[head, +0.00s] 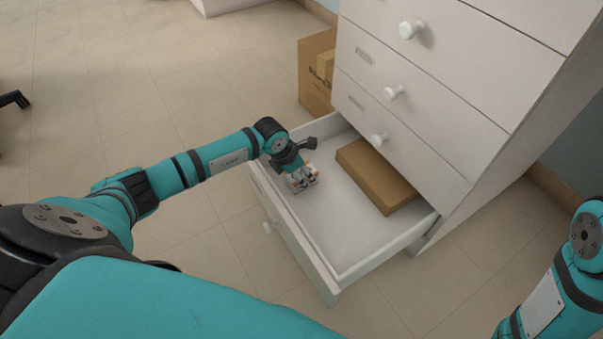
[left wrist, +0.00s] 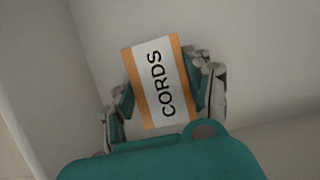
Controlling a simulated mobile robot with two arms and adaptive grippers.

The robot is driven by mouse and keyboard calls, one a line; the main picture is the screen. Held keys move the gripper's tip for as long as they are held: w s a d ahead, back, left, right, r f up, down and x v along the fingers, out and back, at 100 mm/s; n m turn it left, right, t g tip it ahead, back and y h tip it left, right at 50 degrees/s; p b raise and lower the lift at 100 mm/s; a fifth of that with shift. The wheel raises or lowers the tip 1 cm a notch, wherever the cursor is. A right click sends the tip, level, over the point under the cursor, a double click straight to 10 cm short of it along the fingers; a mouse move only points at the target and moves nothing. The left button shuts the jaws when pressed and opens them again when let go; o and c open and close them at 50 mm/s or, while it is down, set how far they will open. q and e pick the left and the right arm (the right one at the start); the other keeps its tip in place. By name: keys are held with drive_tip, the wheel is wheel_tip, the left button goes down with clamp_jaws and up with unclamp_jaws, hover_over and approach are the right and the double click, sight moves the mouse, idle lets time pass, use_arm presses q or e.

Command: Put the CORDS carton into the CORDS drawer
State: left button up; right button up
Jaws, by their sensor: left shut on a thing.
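The CORDS carton (left wrist: 159,82) is a small white box with orange edges and the word CORDS, seen in the left wrist view. My left gripper (left wrist: 163,95) is shut on it, one finger on each side. In the head view the left gripper (head: 302,178) is over the left part of an open drawer (head: 341,232), with the carton (head: 304,184) small beneath it. The drawer is white and pulled well out. I cannot tell whether the carton touches the drawer floor. My right gripper is not in view; only part of my right arm shows.
A flat brown box (head: 376,176) lies in the drawer, to the right of the gripper. The white cabinet (head: 440,90) has shut drawers with round knobs above. A cardboard box (head: 316,72) stands on the floor behind. The drawer's front middle is bare.

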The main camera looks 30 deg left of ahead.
use_arm(q)
drive_tip(key=shift+f, duration=0.2)
drive_tip(key=o, duration=1.1)
drive_tip(key=shift+o, duration=0.2)
